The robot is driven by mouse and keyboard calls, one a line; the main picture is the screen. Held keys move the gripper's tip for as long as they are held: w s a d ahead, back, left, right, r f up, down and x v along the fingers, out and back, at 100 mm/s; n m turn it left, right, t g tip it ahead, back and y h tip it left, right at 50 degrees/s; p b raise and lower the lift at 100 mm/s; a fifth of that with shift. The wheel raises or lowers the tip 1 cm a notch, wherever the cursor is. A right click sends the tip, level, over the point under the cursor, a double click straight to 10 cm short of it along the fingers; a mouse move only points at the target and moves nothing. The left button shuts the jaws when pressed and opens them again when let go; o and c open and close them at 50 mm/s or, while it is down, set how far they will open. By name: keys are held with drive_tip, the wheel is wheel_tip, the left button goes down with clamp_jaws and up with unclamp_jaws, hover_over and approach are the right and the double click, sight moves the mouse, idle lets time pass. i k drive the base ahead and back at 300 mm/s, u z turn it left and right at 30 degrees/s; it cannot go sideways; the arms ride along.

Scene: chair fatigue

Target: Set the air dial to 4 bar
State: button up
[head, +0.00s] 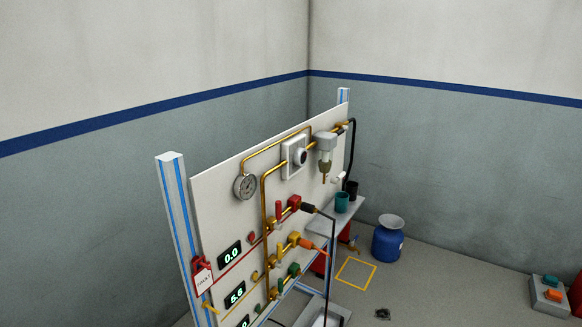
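A white panel (225,180) stands upright on a frame with blue-striped posts. A white square plate with a round black knob (300,157) is on its upper part; it looks like the air dial, but its marks are too small to read. A round gauge (245,187) hangs to its left on the brass pipe; its needle reading is not legible. A grey unit with a brass-coloured bowl (324,165) sits to the right of the knob. My gripper is not in view.
Red, yellow and green valves with hoses line the panel's lower part. A small shelf (340,212) holds cups. A blue drum (387,243) and a button box (550,294) stand on the floor, with free floor between them.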

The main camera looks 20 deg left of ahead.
sight(301, 155)
drive_tip(key=u, duration=1.35)
